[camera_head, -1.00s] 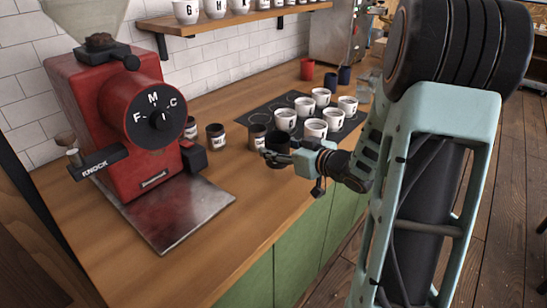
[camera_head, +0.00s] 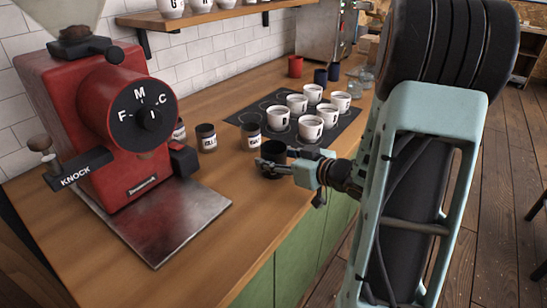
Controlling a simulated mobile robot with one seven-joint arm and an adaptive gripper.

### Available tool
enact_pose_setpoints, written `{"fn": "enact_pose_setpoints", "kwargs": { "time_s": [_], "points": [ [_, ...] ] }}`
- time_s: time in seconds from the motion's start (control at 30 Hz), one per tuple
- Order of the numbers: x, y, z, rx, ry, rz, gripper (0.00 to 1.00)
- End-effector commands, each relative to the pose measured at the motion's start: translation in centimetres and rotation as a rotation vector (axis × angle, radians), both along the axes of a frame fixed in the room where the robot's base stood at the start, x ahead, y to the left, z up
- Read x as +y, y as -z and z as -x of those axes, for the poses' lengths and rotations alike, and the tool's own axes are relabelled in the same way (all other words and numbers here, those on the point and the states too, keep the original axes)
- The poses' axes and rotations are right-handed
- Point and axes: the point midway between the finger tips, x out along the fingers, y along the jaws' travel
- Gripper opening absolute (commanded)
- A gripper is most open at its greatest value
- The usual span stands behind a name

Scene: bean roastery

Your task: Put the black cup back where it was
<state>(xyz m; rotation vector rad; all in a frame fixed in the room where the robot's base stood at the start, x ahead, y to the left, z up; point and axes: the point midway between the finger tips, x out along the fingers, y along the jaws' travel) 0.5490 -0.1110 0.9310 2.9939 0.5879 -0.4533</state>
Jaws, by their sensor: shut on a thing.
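The black cup (camera_head: 272,152) is at the front edge area of the wooden counter, just left of my gripper. My gripper (camera_head: 268,168) is shut on the black cup, reaching in from the right; its fingers cover the cup's lower part. I cannot tell whether the cup's base touches the counter.
Labelled dark jars (camera_head: 251,136) and (camera_head: 206,138) stand left of the cup. A dark mat (camera_head: 246,116) with several white cups (camera_head: 310,127) lies behind it. A red grinder (camera_head: 95,120) stands at left on a metal plate (camera_head: 165,225).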

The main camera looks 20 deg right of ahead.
Motion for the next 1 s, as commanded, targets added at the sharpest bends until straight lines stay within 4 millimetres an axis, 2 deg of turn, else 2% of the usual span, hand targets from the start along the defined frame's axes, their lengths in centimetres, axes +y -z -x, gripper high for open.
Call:
{"fn": "enact_pose_setpoints", "kwargs": {
  "time_s": [0.03,0.17,0.53,0.67,1.0],
  "points": [
    [0.0,0.1,0.0,0.000,0.000,0.000,0.52],
    [0.0,0.0,0.0,0.000,0.000,0.000,0.66],
    [-0.1,-0.5,0.1,0.000,0.001,0.001,0.66],
    [-0.9,-1.1,1.8,-0.001,0.003,0.002,0.66],
    [-3.4,-3.2,8.2,0.000,0.004,0.000,0.66]
  ]
}}
